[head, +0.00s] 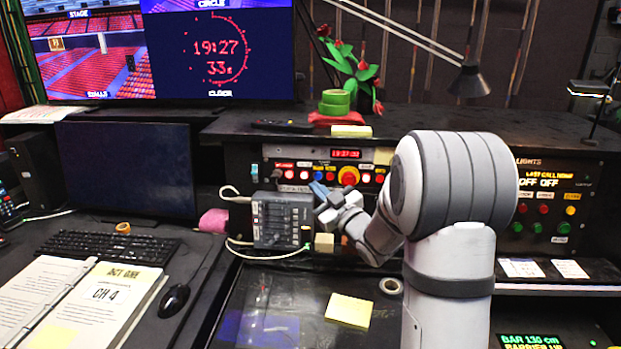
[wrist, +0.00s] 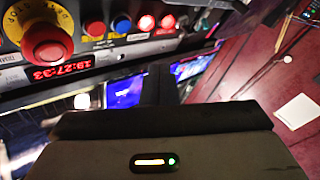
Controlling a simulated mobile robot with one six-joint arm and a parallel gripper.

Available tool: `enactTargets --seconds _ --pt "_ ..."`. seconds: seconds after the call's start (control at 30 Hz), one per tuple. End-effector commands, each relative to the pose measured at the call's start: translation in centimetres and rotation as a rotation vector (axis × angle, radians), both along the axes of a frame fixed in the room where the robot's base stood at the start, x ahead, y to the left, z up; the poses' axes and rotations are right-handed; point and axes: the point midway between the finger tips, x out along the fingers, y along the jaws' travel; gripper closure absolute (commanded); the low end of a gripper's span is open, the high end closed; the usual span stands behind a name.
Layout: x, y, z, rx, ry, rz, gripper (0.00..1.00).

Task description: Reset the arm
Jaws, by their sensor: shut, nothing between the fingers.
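My arm, white and grey, stands at the right of the head view and reaches left to the cue panel. My gripper (head: 322,200) is shut and empty, in front of the panel beside a grey control box (head: 282,221). The cue panel (head: 328,166) has a row of red, blue and yellow buttons and a large red knob on a yellow ring (head: 348,176). In the wrist view the red knob (wrist: 47,45) is at upper left, with smaller buttons (wrist: 122,24) to its right.
A desk lamp (head: 470,82) overhangs the console behind my arm. Green tape (head: 335,103) and a red flower stand on the ledge. A yellow note (head: 349,310) and a tape roll (head: 391,286) lie on the dark desk. A keyboard (head: 108,246) and open binder (head: 85,292) are at left.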

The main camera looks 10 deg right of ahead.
Motion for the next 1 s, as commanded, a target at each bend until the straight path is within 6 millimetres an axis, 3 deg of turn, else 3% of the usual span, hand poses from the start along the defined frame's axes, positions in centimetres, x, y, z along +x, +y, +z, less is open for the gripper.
enactTargets --seconds 0.4,0.57,0.77,0.87,1.0 --pt "0.0 0.0 0.1 -0.002 0.006 -0.007 1.00" --pt "-0.7 -0.6 0.3 -0.037 0.144 -0.126 1.00" --pt "-4.4 -1.9 -0.9 -0.059 0.428 -0.324 1.00" --pt "-7.4 -2.4 -1.9 -0.055 0.581 -0.407 1.00" --pt "-12.9 -2.4 -3.5 -0.035 0.808 -0.498 1.00"
